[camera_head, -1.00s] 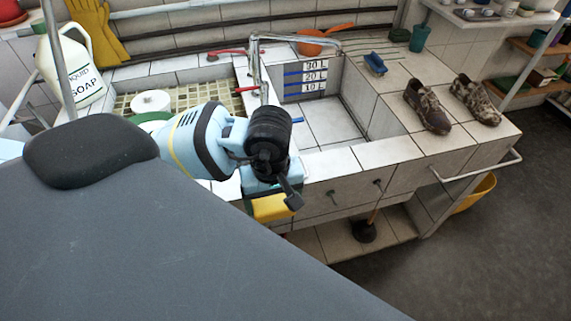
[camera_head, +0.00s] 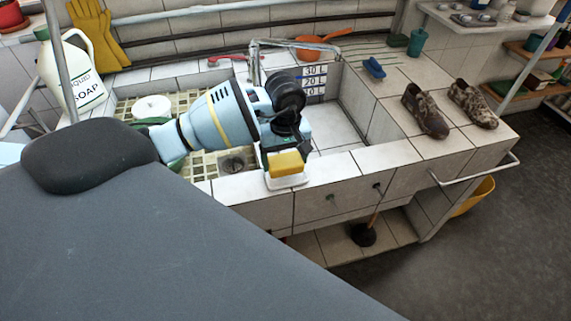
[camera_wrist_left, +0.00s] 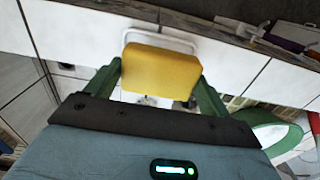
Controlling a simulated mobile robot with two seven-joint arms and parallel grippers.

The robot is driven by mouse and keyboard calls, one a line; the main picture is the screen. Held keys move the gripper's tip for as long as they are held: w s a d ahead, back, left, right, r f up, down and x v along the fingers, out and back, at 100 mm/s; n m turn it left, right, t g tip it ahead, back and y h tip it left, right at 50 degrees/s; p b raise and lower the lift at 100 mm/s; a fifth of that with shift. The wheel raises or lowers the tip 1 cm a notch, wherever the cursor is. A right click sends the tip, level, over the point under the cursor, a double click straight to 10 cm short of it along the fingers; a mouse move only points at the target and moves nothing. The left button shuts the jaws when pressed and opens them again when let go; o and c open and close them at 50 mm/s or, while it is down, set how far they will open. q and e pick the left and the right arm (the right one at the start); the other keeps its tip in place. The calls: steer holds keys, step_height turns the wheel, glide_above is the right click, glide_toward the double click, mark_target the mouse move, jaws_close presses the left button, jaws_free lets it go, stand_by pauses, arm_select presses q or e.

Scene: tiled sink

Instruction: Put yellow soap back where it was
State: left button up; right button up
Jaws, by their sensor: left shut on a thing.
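The yellow soap (camera_head: 286,163) is a block between the fingers of my left gripper (camera_head: 284,152). In the left wrist view the soap (camera_wrist_left: 161,70) sits between the two green fingers, and the gripper (camera_wrist_left: 157,84) is shut on it. A white soap dish (camera_head: 287,181) shows just below the soap at the sink's front tiled edge. Its pale rim (camera_wrist_left: 162,36) shows beyond the soap in the left wrist view. I cannot tell whether the soap touches the dish. My right gripper is not in view.
A chrome faucet (camera_head: 254,62) stands behind my left arm. Shoes (camera_head: 426,110) rest on the right counter. The front ledge right of the dish is clear.

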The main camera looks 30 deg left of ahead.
mark_target(285, 158)
arm_select(q)
steer(key=shift+w+a, duration=0.15)
steer(key=shift+w, duration=0.2)
steer(key=shift+f, duration=1.75)
steer(key=shift+f, duration=0.2)
steer(key=o, duration=1)
step_height(285, 158, up, 12)
steer(key=shift+r, duration=0.2)
